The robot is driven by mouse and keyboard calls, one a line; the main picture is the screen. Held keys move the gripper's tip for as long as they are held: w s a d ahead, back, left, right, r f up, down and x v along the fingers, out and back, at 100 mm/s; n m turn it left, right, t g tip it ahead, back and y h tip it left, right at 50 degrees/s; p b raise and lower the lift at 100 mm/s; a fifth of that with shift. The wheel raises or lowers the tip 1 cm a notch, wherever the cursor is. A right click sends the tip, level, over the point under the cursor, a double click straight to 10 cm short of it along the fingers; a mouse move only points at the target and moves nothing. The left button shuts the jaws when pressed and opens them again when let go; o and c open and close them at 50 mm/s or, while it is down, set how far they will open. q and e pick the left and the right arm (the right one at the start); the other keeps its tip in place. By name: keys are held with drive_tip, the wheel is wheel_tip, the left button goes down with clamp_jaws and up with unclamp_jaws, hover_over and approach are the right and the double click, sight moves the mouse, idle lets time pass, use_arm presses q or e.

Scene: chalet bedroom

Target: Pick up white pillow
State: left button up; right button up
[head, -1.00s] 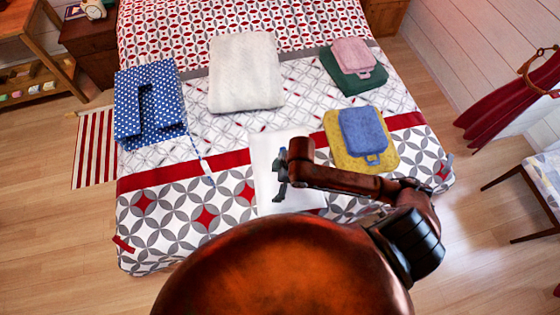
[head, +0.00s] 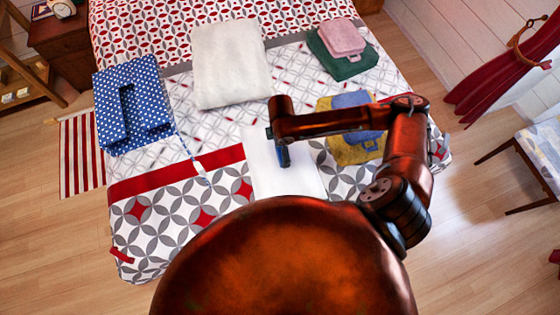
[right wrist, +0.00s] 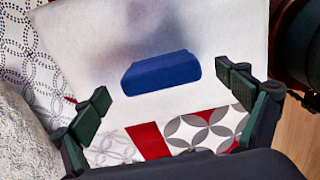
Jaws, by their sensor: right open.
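A white pillow-like thing with a soft, fuzzy surface (head: 230,62) lies on the bed in the upper middle of the head view. A similar textured white surface (right wrist: 22,145) shows at the lower left of the right wrist view. My right gripper (head: 282,158) is over a flat white sheet-like thing (head: 262,172), nearer to me than the pillow and to its right. In the right wrist view my right gripper (right wrist: 166,92) is open, with no contact visible between its fingers. A blue block (right wrist: 160,72) shows against the white sheet. My left gripper is not in view.
Pink (head: 341,38) and green (head: 338,64) folded cloths lie at the right, with a yellow cloth (head: 345,150) partly behind my arm. A chair (head: 540,150) stands right of the bed.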

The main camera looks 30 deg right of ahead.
wheel_tip(320, 180, down, 3)
drive_tip(key=shift+b, duration=0.3)
drive_tip(key=shift+r, duration=0.1)
drive_tip(key=c, duration=1.9)
drive_tip(key=shift+c, duration=0.4)
drive_tip(key=shift+r, duration=0.1)
